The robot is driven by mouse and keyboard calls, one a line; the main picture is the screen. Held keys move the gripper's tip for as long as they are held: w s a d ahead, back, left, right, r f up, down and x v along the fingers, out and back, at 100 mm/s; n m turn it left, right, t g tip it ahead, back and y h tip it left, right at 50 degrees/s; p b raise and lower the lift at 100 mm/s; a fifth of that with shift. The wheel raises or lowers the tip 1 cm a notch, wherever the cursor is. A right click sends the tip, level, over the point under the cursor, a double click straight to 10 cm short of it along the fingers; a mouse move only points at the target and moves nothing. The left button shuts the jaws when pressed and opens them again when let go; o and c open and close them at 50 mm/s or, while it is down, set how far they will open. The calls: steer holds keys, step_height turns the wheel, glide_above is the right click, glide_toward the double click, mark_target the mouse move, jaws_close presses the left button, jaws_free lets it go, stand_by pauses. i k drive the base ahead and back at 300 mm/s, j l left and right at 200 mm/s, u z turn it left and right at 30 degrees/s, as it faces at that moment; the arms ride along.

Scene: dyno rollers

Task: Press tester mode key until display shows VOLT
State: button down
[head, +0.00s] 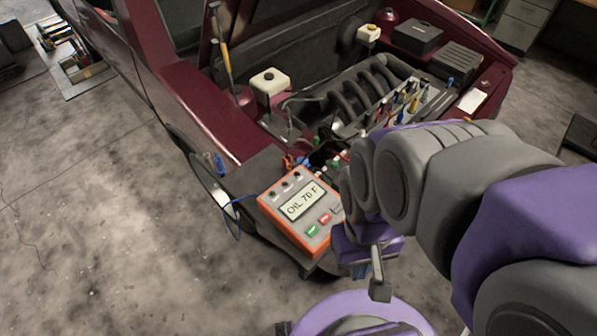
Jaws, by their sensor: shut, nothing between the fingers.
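The orange tester (288,237) sits tilted at the fender of the dark red car. Its display (303,202) reads "OIL 70 F". Below the display are a green key (312,231) and a red key (325,218), and a grey key (336,209) shows partly beside my arm. I cannot read the labels on the keys. My gripper (379,285) is to the lower right of the tester, apart from its keys in the picture. Its fingers look closed and hold nothing. My arm hides the tester's right edge.
The car's open engine bay (350,95) lies behind the tester, with several coloured leads and a hammer-like tool (222,50) on the fender. A blue cable (232,215) hangs at the tester's left. The concrete floor (100,230) at left is mostly clear.

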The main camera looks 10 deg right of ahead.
mark_target(335, 208)
steer(key=j+z, duration=0.2)
steer(key=j, duration=0.35)
steer(key=j+z, duration=0.2)
steer(key=j, duration=0.4)
steer(key=j+z, duration=0.2)
steer(key=j, duration=0.35)
steer(key=k+j+z, duration=0.2)
steer(key=j, duration=0.35)
